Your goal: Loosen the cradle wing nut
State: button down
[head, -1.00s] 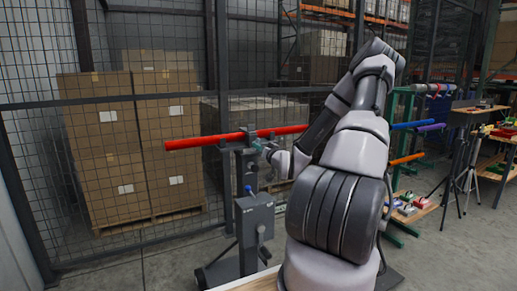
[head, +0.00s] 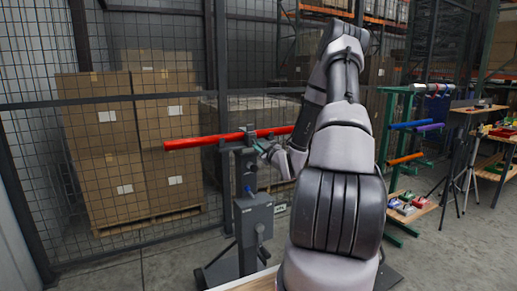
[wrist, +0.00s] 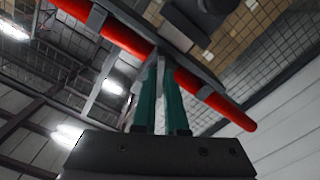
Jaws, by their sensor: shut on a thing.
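A red bar (head: 195,143) lies across a dark cradle (head: 226,147) on top of a grey stand (head: 247,182). The bar also crosses the wrist view (wrist: 227,108) diagonally. My gripper (head: 258,147) is at the cradle, just below the bar on its right half. In the wrist view, its green fingers (wrist: 160,66) reach up to the cradle and are close together at the tips. They are shut on the wing nut, which they mostly hide. I cannot tell how far it is turned.
A grey box (head: 254,220) is on the stand's column. A wire mesh fence (head: 40,130) and stacked cartons (head: 100,150) are behind. To the right are a green rack (head: 396,115) with coloured bars and a wooden bench (head: 478,112).

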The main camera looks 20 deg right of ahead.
jog(key=n, duration=0.6)
jog(key=shift+d, duration=0.1)
dwell(0.5)
jog(key=c, duration=1)
grip_release()
jog(key=shift+o, duration=0.2)
jog(key=shift+r, duration=0.1)
jog(key=s, duration=1.1)
jog(key=shift+d, duration=0.2)
jog(key=shift+w, duration=0.1)
